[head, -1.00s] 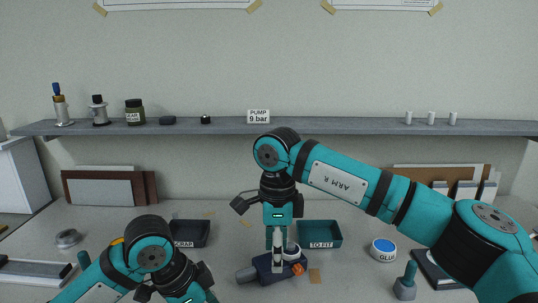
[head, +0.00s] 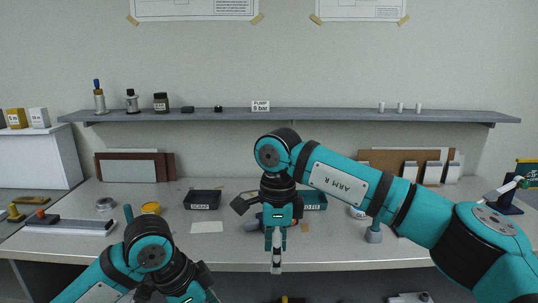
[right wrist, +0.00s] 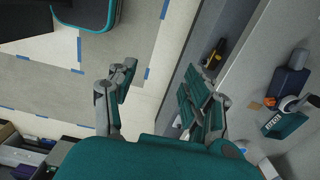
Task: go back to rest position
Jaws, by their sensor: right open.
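My right gripper (head: 276,262) hangs pointing down in front of the bench (head: 335,248) in the head view. In the right wrist view its two fingers stand wide apart with nothing between them (right wrist: 160,95). My left arm reaches in at the lower left of the head view, but its fingers are below the picture. The dark blue device (head: 250,225) on the bench is partly hidden behind my right arm. It also shows at the right of the wrist view (right wrist: 288,82).
The SCRAP tray (head: 203,193) and the TO FIT tray (head: 313,206) stand on the bench. A shelf (head: 300,115) with small parts runs along the wall. A white cabinet (head: 40,160) is at the left. Tape-marked floor (right wrist: 40,80) shows in the wrist view.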

